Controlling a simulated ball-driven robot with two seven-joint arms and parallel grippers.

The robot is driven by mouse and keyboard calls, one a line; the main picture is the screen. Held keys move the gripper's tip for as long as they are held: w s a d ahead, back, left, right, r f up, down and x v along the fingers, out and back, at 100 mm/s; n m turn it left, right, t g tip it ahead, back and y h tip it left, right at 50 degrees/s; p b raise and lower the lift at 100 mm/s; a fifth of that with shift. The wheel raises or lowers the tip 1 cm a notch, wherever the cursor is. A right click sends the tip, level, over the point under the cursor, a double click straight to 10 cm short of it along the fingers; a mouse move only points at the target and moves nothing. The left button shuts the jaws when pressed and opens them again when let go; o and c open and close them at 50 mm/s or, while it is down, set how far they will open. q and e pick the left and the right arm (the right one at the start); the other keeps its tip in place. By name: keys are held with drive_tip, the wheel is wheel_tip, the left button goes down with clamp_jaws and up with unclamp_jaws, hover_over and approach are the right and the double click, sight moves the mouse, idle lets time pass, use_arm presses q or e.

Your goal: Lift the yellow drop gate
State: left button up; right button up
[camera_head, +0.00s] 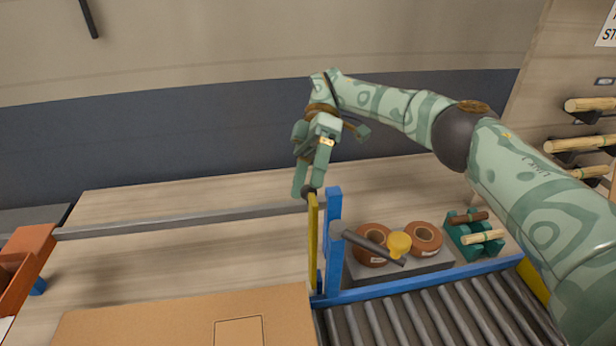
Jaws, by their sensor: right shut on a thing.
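The yellow drop gate (313,243) is a thin upright yellow plate beside a blue post frame (334,240), at the left end of the roller conveyor. A dark knob (309,192) is at its top. My right gripper (308,190) reaches down from above with its fingers closed around the knob. The fingers hide part of the knob. The lower edge of the gate is partly hidden behind the cardboard box. My left gripper is not in view.
A cardboard box (190,318) is in front, left of the gate. A grey rail (180,222) crosses the wooden table. Right of the post are a grey tray (425,265) with brown tape rolls (424,238), a mallet-like tool (375,246), a green rack (466,240) and the rollers (430,310).

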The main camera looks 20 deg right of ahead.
drive_tip(key=shift+s+d+f, duration=0.1)
drive_tip(key=shift+d+f, duration=0.05)
drive_tip(key=shift+f, duration=0.4)
drive_tip(key=shift+c, duration=0.2)
drive_tip(key=shift+r, duration=0.3)
drive_tip(key=shift+c, duration=0.6)
wheel_tip(320, 180, up, 3)
drive_tip(key=shift+r+p, duration=0.2)
drive_tip(key=shift+p, duration=0.2)
drive_tip(key=shift+c, duration=0.5)
drive_tip(key=s+a+r+p, duration=0.4)
drive_tip(key=s+a+r, duration=0.1)
drive_tip(key=s+r, duration=0.5)
drive_tip(key=s, duration=0.2)
drive_tip(key=shift+s+a+p, duration=0.25)
drive_tip(key=shift+s+p, duration=0.1)
drive_tip(key=shift+s, duration=0.05)
drive_tip(key=shift+r, duration=0.1)
